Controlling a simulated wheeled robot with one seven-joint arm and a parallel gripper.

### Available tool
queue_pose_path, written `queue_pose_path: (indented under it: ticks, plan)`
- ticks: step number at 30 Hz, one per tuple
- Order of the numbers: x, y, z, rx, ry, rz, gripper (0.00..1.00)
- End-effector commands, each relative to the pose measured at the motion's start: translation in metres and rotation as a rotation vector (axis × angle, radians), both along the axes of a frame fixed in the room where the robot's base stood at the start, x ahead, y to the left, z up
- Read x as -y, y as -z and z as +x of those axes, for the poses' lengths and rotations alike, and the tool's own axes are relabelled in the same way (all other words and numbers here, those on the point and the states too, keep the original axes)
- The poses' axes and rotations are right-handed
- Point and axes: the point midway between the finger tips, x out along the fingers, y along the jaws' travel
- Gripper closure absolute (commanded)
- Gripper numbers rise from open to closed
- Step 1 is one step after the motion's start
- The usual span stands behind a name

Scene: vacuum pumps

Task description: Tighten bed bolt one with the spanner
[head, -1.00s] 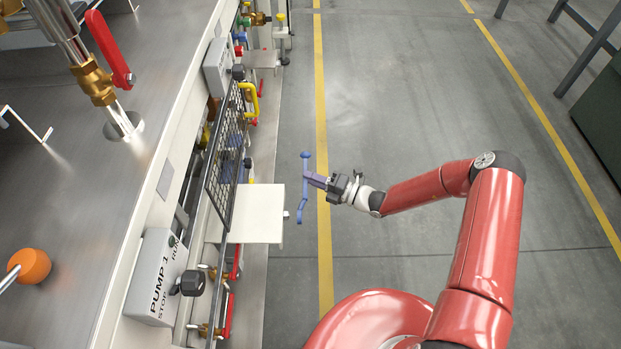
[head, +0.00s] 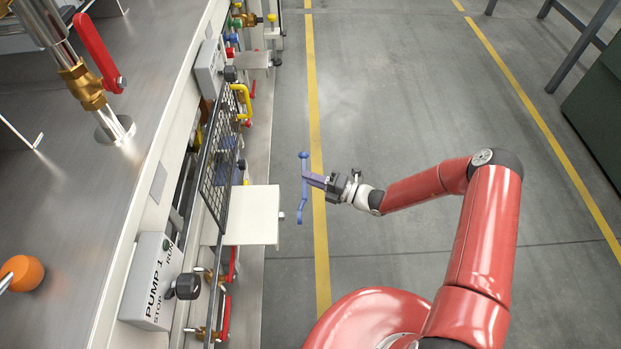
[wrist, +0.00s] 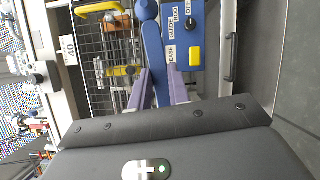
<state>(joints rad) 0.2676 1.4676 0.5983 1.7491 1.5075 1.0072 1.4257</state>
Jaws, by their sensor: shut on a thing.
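My gripper (head: 318,181) is shut on a long blue spanner (head: 303,200). In the head view the spanner hangs crosswise at the fingertips, over the floor right of the pump bench. Its lower end is bent. In the wrist view the spanner (wrist: 154,50) rises between my two purple fingers (wrist: 160,90), with a round end at the top. A small grey bolt-like stub (head: 282,216) sticks out from the right edge of a white plate (head: 252,230). The spanner's lower end is a short gap right of it, apart in the picture. I cannot tell whether this stub is bed bolt one.
A black mesh guard (head: 219,172) stands along the bench left of the plate. The PUMP 1 box (head: 150,283) with its black knob (head: 187,286) is nearer. Valves with red handles sit below.

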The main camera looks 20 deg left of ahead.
Motion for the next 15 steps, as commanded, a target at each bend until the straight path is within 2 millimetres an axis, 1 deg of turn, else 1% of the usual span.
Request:
queue_pose_path:
  ticks: [7, 15]
  plan:
    - [0.005, 0.000, 0.002, 0.001, 0.002, 0.001, 1.00]
    - [0.024, 0.000, 0.008, 0.001, 0.002, -0.001, 1.00]
